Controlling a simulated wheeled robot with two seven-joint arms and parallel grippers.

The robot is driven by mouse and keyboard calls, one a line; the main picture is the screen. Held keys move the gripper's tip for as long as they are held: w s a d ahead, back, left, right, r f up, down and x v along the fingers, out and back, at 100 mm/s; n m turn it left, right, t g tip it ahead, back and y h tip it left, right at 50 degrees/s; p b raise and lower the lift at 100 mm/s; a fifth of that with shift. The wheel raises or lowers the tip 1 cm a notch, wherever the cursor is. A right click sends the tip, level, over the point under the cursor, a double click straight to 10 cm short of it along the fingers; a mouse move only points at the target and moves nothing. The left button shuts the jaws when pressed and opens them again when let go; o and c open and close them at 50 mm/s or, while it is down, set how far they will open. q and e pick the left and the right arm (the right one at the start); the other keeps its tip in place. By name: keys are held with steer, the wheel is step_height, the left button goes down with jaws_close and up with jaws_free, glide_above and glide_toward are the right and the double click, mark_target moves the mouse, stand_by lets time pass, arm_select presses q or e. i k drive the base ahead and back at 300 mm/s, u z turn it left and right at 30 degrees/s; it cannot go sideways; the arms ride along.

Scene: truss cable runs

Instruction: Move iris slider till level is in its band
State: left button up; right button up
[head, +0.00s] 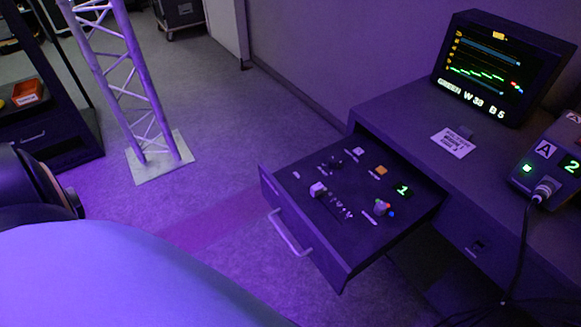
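The open drawer (268,196) holds a dark control panel (345,235). A pale slider knob (318,189) stands on the panel's left part, at the upper end of a row of small scale marks; its label is too small to read. Neither of my grippers shows in the head view.
The panel also carries an orange button (380,170), a green "1" display (403,190) and a knob with coloured dots (381,208). A cabled box marked A and 2 (547,150) sits on the desk (395,108). A truss tower (130,80) stands left; floor between is clear.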

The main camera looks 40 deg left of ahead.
mark_target(317, 190)
steer(key=k, duration=0.4)
steer(key=u, duration=0.85)
steer(key=i, duration=0.5)
